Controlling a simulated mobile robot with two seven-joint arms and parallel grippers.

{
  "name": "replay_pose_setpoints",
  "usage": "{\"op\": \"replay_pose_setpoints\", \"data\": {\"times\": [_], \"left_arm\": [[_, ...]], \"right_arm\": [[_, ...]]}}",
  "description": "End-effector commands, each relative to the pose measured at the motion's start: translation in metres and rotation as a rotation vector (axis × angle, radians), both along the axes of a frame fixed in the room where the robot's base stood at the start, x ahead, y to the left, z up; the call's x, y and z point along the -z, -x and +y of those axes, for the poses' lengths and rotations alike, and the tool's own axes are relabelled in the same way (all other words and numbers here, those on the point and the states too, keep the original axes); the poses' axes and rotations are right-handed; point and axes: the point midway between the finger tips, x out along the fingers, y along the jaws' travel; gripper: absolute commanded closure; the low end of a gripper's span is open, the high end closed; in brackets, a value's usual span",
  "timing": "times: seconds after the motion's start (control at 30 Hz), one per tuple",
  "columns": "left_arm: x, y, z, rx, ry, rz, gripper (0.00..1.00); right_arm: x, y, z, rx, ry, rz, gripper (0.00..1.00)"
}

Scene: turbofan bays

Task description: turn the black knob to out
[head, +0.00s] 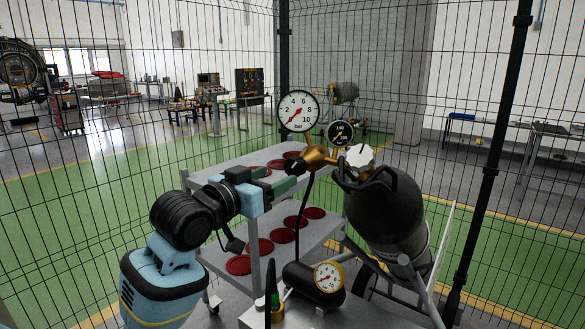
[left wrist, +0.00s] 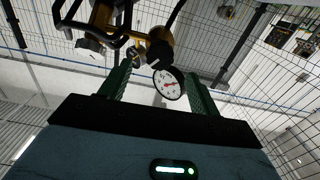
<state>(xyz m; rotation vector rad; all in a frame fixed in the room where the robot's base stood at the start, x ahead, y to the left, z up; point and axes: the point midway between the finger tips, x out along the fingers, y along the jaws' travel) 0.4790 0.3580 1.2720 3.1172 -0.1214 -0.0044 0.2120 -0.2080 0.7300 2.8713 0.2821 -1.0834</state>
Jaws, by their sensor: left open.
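The black knob (head: 294,166) sits on the left end of a brass regulator (head: 318,157), with a small light mark on its face. In the left wrist view the black knob (left wrist: 159,54) shows beyond the fingertips, roughly between them. My left gripper (head: 281,178) is open, its green fingers just left of and slightly below the knob in the head view. It also shows in the left wrist view (left wrist: 158,70), with nothing between the fingers. I cannot tell whether a fingertip touches the knob. My right gripper is not in view.
A large white gauge (head: 299,111) and a small black gauge (head: 340,133) stand above the regulator. A white knob (head: 360,156) is at its right, by the dark cylinder (head: 388,210). A grey shelf cart (head: 222,170) holds red discs. A yellow-rimmed gauge (head: 328,277) is below.

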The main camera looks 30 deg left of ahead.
Motion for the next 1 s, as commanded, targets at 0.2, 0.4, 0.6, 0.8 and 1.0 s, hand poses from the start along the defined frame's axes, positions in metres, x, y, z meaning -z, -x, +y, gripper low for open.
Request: {"op": "replay_pose_setpoints", "data": {"times": [0.2,0.4,0.6,0.8,1.0], "left_arm": [[-0.002,-0.002,0.0,0.001,0.001,-0.002,0.37],[-0.002,-0.023,-0.002,0.002,0.004,-0.003,0.37],[-0.002,-0.054,-0.005,0.002,0.003,-0.002,0.37],[-0.002,-0.072,-0.005,0.0,0.002,-0.002,0.37],[-0.002,-0.078,-0.006,0.001,0.0,-0.003,0.37]], "right_arm": [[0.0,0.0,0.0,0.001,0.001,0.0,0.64],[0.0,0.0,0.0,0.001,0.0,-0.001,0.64],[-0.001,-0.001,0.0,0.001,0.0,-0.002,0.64],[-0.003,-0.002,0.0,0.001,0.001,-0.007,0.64],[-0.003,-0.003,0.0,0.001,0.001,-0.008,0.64]]}}
